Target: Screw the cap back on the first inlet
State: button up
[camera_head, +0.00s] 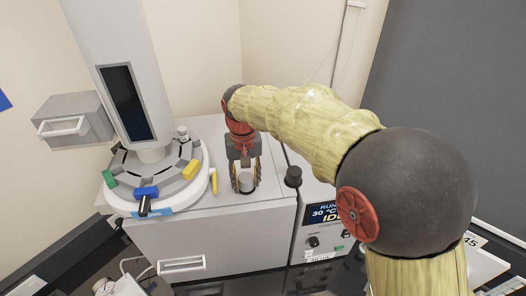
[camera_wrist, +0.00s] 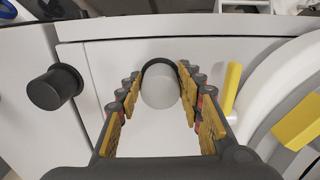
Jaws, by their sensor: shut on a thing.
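My gripper (camera_head: 246,184) is over the top of the white machine, with its yellow-padded fingers pointing down. In the wrist view its fingers (camera_wrist: 160,97) are on either side of a pale round piece (camera_wrist: 160,90) with a dark rim around its far side. The gripper is shut on this piece, which also shows between the fingers in the head view (camera_head: 246,183). I cannot tell whether it is the cap or part of the first inlet, nor how the threads sit. A black cap (camera_wrist: 54,88) stands apart to the left in the wrist view; it also shows in the head view (camera_head: 293,177).
A round carousel (camera_head: 170,205) with green, blue and yellow clips stands close left of my gripper in the head view. A grey column (camera_head: 112,60) rises from it. A control panel (camera_head: 322,213) reading 30 °C is on the right.

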jog(key=m, duration=0.6)
jog(key=shift+a, duration=0.2)
jog(key=o, duration=0.9)
jog(key=shift+m, duration=0.7)
jog(key=o, duration=0.6)
jog(key=shift+w, duration=0.1)
notch_tip(320, 180, up, 12)
jog(key=shift+f, duration=0.1)
